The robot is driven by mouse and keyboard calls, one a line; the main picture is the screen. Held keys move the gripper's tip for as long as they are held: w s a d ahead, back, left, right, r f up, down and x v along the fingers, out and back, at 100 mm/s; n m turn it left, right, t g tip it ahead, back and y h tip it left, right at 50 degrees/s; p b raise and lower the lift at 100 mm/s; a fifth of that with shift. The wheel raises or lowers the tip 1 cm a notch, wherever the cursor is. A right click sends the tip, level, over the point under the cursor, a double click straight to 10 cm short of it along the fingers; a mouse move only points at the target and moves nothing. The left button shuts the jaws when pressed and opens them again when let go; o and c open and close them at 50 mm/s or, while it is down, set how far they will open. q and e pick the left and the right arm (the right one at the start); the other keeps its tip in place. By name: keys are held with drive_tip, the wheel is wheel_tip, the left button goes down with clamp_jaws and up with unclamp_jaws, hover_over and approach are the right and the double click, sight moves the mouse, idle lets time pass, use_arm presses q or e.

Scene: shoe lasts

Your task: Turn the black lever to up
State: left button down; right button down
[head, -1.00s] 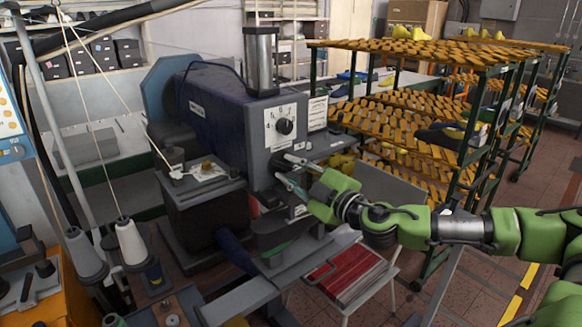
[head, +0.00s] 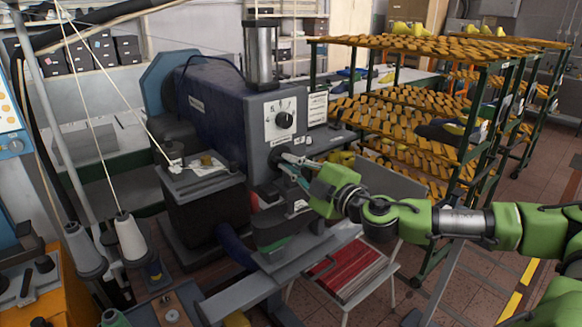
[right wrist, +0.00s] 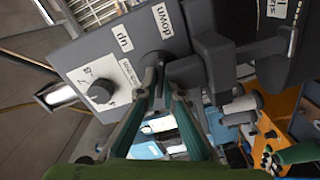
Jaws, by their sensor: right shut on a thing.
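The black lever (right wrist: 158,58) is on the front of the grey machine (head: 258,150), below the dial. It also shows in the head view (head: 276,158), small and partly covered by the fingers. In the right wrist view an "up" label (right wrist: 122,38) and a "down" label (right wrist: 163,18) sit close beside it, both upside down in the picture. My right gripper (head: 291,164) reaches in from the right, with its fingertips at the lever. In the right wrist view its fingers (right wrist: 164,88) are shut on the lever. The lever's exact angle is hard to tell. My left gripper is not in view.
A dial (head: 284,120) sits above the lever. A grey block (right wrist: 213,60) juts out close to the fingers in the wrist view. Below stands a stand with red sheets (head: 350,272). Racks of shoe lasts (head: 400,115) stand behind at right. Thread cones (head: 130,238) stand at left.

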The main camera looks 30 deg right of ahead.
drive_tip(key=n, duration=0.2)
drive_tip(key=shift+f+n+b, duration=0.1)
drive_tip(key=shift+n+b, duration=0.25)
drive_tip(key=shift+n, duration=0.05)
drive_tip(key=n, duration=0.2)
drive_tip(key=shift+n, duration=0.4)
drive_tip(key=n, duration=0.3)
drive_tip(key=shift+n, duration=1.7)
